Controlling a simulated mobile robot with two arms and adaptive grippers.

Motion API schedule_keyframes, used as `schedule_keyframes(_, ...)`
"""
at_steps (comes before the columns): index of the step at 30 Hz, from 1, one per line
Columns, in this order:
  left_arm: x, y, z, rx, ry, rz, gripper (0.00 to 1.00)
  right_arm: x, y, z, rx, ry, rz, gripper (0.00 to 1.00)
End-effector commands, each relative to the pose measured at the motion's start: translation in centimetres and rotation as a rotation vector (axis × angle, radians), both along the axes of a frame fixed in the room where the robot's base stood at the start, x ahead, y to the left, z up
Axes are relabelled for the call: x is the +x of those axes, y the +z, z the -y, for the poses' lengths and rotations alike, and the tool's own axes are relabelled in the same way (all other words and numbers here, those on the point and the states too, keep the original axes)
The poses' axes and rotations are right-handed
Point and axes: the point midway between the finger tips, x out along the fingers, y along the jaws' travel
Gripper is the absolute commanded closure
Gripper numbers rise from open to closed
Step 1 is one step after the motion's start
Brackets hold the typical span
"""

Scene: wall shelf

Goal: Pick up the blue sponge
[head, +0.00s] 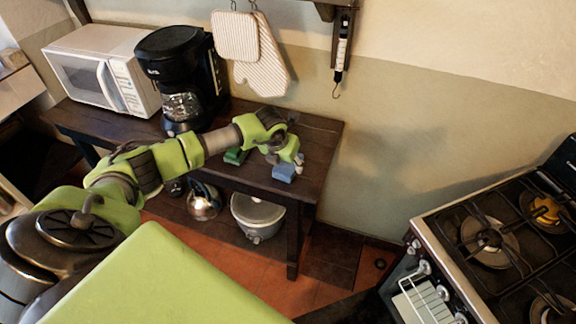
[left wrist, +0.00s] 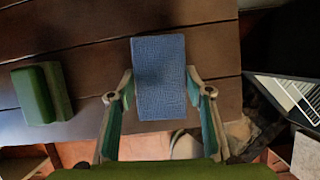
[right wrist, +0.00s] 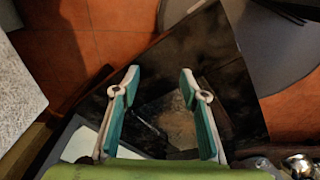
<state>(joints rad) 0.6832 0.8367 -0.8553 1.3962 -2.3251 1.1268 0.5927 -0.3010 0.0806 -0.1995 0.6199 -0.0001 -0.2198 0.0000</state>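The blue sponge (head: 284,172) lies on the dark wooden table near its front edge. In the left wrist view the blue sponge (left wrist: 160,80) is a textured blue block, with its near end between my left fingertips. My left gripper (head: 288,157) is over the sponge in the head view, and the left wrist view shows its fingers (left wrist: 160,85) spread, one on each side. The fingers look open; whether they touch the sponge is hard to tell. My right gripper (right wrist: 160,80) is open and empty, away from the table, and not seen in the head view.
A green sponge-like block (left wrist: 42,94) lies left of the blue one on the table (head: 318,140). A coffee maker (head: 180,75) and a microwave (head: 100,70) stand further left. A kettle (head: 203,203) and a grey pot (head: 258,215) sit on the lower shelf. A stove (head: 490,240) is at right.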

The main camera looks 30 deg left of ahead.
Motion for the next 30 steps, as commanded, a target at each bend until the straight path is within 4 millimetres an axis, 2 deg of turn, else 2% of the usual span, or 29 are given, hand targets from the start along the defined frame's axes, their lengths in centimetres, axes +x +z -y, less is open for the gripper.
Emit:
schedule_keyframes(11, 0.0, 0.1, 0.0, -0.001, 0.001, 0.000, 0.75, -0.1, 0.0, 0.1, -0.001, 0.000, -0.001, 0.60)
schedule_keyframes(16, 0.0, 1.0, 0.0, -0.001, 0.001, 0.001, 0.75, -0.1, 0.6, 0.1, -0.001, 0.000, -0.001, 0.60)
schedule_keyframes(22, 0.1, 3.7, 0.0, 0.000, 0.001, 0.002, 0.75, 0.0, 2.5, 0.0, 0.000, 0.000, -0.001, 0.60)
schedule_keyframes(30, -3.4, 7.8, -0.2, 0.002, -0.001, -0.002, 0.75, 0.0, 6.8, 0.0, 0.000, 0.000, 0.000, 0.60)
